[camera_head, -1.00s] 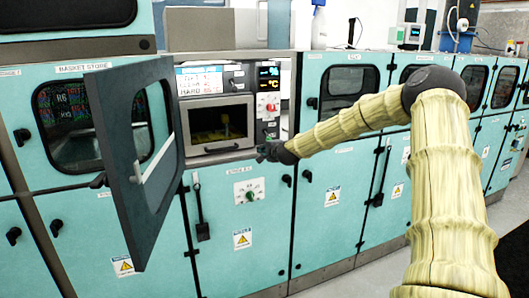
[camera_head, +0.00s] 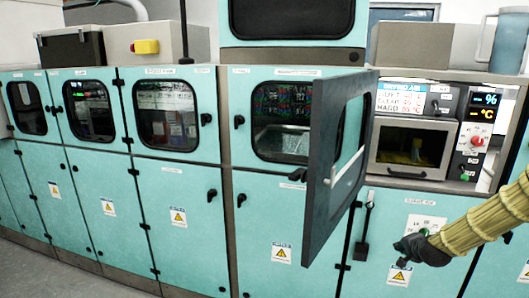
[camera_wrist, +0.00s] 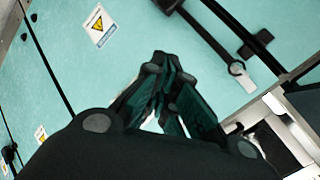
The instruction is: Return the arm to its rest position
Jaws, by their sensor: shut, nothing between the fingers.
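My arm, in a yellowish ribbed sleeve (camera_head: 490,217), reaches in from the right edge of the head view. My gripper (camera_head: 407,254) is dark, shut and empty. It is in front of the teal cabinet front, below the small oven-like chamber. In the wrist view the dark fingers (camera_wrist: 160,75) come together against the teal panels, with nothing between them.
An open dark door (camera_head: 335,165) with a window stands out from the cabinets, left of my gripper. The chamber (camera_head: 412,147) behind it has a clear window and a yellow thing inside. Teal cabinets (camera_head: 180,215) run leftward. Floor shows at lower left.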

